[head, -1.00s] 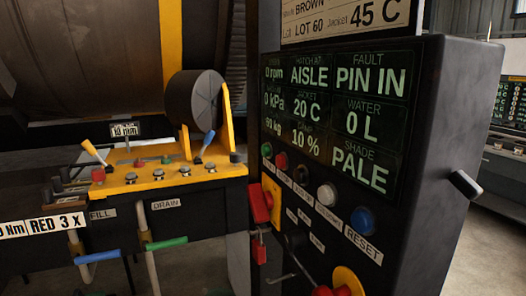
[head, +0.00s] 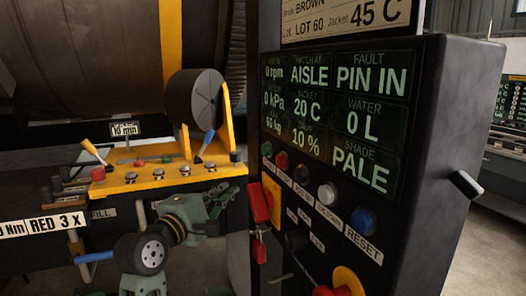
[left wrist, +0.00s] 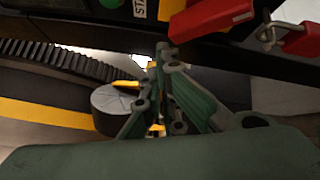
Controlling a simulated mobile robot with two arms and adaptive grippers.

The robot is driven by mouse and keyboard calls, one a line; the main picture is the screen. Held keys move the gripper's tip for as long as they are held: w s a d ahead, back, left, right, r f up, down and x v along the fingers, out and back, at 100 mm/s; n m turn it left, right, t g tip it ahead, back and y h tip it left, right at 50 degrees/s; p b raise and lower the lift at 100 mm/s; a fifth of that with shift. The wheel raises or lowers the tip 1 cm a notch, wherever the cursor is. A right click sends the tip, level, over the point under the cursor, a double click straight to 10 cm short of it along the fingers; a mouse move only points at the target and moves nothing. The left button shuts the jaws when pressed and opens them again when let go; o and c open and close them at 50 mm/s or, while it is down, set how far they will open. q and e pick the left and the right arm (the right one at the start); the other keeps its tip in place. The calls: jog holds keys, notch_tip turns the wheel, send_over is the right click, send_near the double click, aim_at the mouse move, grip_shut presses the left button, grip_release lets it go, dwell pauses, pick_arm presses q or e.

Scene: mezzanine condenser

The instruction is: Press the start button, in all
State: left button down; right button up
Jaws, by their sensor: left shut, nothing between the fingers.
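The dark control panel (head: 430,120) fills the right half of the head view. A green button (head: 267,149) is leftmost in its slanting button row; its label is too small to read there. In the left wrist view a green button (left wrist: 110,3) shows at the top edge beside a label (left wrist: 139,8) reading "STA", cut off. My left gripper (head: 230,193) is shut and empty, left of the panel and below the button row, apart from the green button. Its fingers (left wrist: 161,60) point up toward the panel in the left wrist view. My right gripper is not in view.
Red, black, white and blue (head: 363,220) buttons follow the green one. A red handle (head: 260,203) on a yellow plate, with a red padlock (head: 259,250), sticks out below. The screen (head: 335,115) reads "FAULT PIN IN". A yellow shelf (head: 150,180) with levers stands left.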

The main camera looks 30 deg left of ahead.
aim_at(265, 150)
pick_arm(q)
jog(key=a+r+n+t, duration=0.2)
jog(key=a+r+n, duration=0.1)
jog(key=r, duration=0.4)
jog(key=shift+s+a+n+y, duration=0.2)
jog(key=shift+s+n+y, duration=0.2)
jog(key=shift+s, duration=0.05)
jog(key=shift+w, duration=0.1)
jog(key=w+d, duration=0.5)
jog(key=w, duration=0.1)
jog(key=shift+w+d, duration=0.25)
jog(key=shift+d, duration=0.15)
jog(key=shift+w, duration=0.1)
dwell(0.7)
